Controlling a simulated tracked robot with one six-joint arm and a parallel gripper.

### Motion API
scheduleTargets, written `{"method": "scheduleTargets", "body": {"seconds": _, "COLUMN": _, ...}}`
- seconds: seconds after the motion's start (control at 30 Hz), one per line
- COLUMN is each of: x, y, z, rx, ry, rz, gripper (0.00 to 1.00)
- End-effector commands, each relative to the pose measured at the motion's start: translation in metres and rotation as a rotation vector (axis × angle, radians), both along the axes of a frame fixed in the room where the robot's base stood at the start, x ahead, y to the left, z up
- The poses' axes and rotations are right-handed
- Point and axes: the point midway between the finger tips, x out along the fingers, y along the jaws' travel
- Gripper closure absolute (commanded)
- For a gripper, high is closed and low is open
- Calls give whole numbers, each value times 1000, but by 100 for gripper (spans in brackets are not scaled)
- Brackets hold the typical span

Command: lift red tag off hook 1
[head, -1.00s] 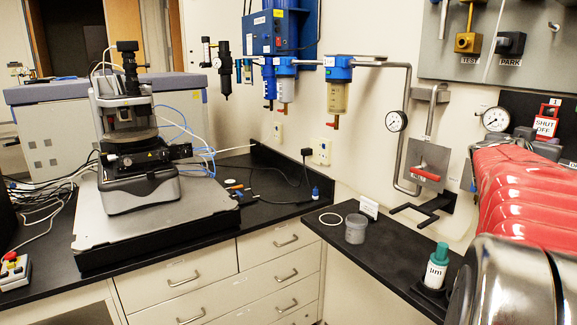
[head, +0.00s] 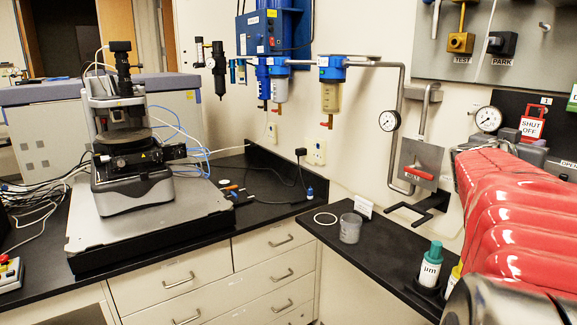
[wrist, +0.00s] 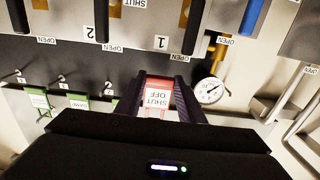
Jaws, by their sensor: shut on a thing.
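The red tag, with a white "SHUT OFF" label, shows in the head view (head: 533,124) in front of the dark panel at the right. In the wrist view the tag (wrist: 157,95) appears upside down between the two dark fingers of my gripper (wrist: 157,88). The fingers are shut on it from both sides.
Green tags (wrist: 40,100) hang on pegs to the left in the wrist view. A round gauge (wrist: 210,91) is close to the right finger. Valve handles (wrist: 194,27) stick out above. In the head view a green-capped bottle (head: 431,264) stands on the black bench below my arm.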

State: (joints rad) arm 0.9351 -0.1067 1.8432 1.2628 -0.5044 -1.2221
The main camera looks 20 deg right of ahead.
Motion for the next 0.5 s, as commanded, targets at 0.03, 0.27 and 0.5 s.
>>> {"method": "scheduleTargets", "body": {"seconds": 0.03, "x": 0, "y": 3, "z": 1, "rx": -1, "ry": 0, "rz": 1, "gripper": 100}}
{"method": "scheduleTargets", "body": {"seconds": 0.27, "x": -2, "y": 12, "z": 0, "rx": 0, "ry": 0, "rz": 1, "gripper": 100}}
{"method": "scheduleTargets", "body": {"seconds": 0.5, "x": -3, "y": 19, "z": 0, "rx": 0, "ry": 0, "rz": 1, "gripper": 100}}
